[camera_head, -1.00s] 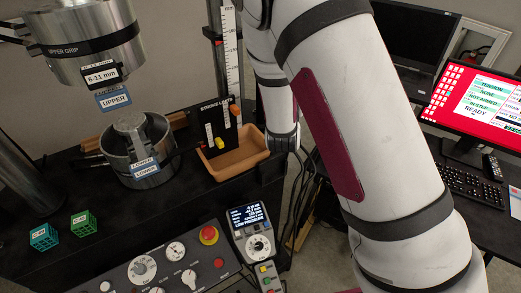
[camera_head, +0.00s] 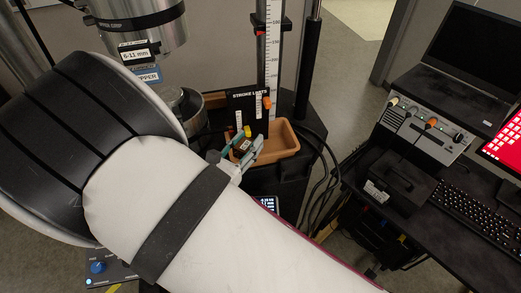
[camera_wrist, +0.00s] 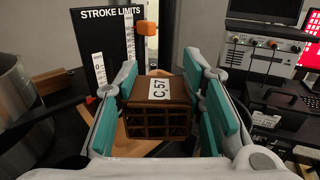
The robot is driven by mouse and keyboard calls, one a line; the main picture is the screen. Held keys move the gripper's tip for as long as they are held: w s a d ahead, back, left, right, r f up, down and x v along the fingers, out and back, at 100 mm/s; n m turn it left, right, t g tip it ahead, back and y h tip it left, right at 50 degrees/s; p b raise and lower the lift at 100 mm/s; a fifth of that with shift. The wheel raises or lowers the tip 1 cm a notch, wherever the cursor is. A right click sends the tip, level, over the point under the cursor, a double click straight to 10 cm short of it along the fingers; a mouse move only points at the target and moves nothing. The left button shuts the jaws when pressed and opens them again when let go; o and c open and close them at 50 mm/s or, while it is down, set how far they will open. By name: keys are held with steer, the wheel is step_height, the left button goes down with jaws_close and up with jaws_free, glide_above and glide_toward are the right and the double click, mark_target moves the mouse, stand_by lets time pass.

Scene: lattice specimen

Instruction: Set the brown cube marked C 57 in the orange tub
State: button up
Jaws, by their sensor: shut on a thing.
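The brown lattice cube marked C 57 (camera_wrist: 157,112) is between the teal-padded fingers of my gripper (camera_wrist: 160,95) in the wrist view, its white label facing up. In the head view my gripper (camera_head: 243,149) is shut on the cube (camera_head: 242,146), at the left part of the orange tub (camera_head: 289,142). The tub shows in the wrist view below and behind the cube (camera_wrist: 127,146). The cube appears above the tub; its exact height over the floor of the tub cannot be told. My arm hides much of the bench.
A black STROKE LIMITS panel (camera_head: 248,105) with orange and yellow sliders stands at the tub's back left. The metal upper grip (camera_head: 138,25) and lower grip (camera_head: 190,108) are left. A desk with a keyboard (camera_head: 465,205) is at right.

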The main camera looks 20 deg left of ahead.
steer(key=a+f+v, duration=0.1)
steer(key=f+v, duration=0.1)
steer(key=v, duration=0.7)
steer(key=w+f+b, duration=0.1)
steer(key=w+b, duration=0.1)
steer(key=w, duration=0.3)
steer(key=w+f+b, duration=0.2)
steer(key=w+b, duration=0.1)
steer(key=w, duration=0.2)
steer(key=w+f+b, duration=0.2)
steer(key=w+b, duration=0.1)
steer(key=w, duration=0.2)
steer(key=shift+w+a, duration=0.15)
steer(key=shift+w, duration=0.2)
steer(key=shift+f, duration=0.2)
steer(key=shift+s+r, duration=0.1)
